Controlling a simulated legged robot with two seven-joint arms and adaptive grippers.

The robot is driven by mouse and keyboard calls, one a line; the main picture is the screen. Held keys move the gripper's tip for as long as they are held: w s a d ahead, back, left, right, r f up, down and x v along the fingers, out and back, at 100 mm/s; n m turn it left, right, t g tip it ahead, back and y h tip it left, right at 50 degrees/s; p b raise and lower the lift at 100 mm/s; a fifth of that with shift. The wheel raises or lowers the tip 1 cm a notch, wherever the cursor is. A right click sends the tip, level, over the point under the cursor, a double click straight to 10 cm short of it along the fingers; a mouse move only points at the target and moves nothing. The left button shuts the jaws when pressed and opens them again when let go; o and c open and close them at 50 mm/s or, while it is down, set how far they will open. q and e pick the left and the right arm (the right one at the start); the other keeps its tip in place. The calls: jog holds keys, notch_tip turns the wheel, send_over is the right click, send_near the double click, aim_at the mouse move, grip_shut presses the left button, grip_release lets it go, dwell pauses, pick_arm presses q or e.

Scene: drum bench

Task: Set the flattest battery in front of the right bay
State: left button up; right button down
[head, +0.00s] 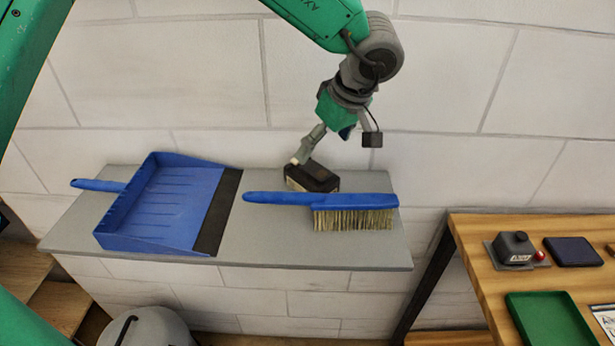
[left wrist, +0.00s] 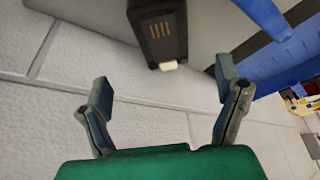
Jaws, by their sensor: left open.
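A dark battery pack (head: 312,177) lies on the grey wall shelf, behind the blue brush. In the left wrist view the battery (left wrist: 160,30) shows a dark face with several thin contact strips and a small pale tab. My left gripper (head: 322,147) is just above and behind the battery in the head view. In the left wrist view my left gripper (left wrist: 163,84) has its fingers spread apart, with nothing between them; the battery is beyond the tips. My right gripper is not in view. I cannot make out a right bay or any charge marking.
A blue dustpan (head: 165,205) and a blue brush (head: 330,206) lie on the grey shelf (head: 290,250). The wooden bench (head: 480,275) at right holds a black device (head: 513,248) with a red knob, a dark blue pad (head: 572,251) and a green tray (head: 550,320). A gap separates shelf and bench.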

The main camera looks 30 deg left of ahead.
aim_at(313, 167)
pick_arm(q)
jog(key=x, duration=0.3)
jog(key=shift+w+d+f, duration=0.1)
jog(key=shift+d, duration=0.2)
jog(key=x, duration=0.4)
jog(key=shift+s+a+f+p, duration=0.3)
jog(key=shift+s+a, duration=0.05)
jog(key=shift+s, duration=0.05)
jog(key=shift+w+a+f, duration=0.1)
jog(key=shift+a+f, duration=0.1)
jog(key=shift+f, duration=0.1)
jog(key=shift+r, duration=0.1)
jog(key=c, duration=1.4)
jog(key=shift+d, duration=0.15)
jog(key=shift+c, duration=0.7)
jog(key=shift+r, duration=0.1)
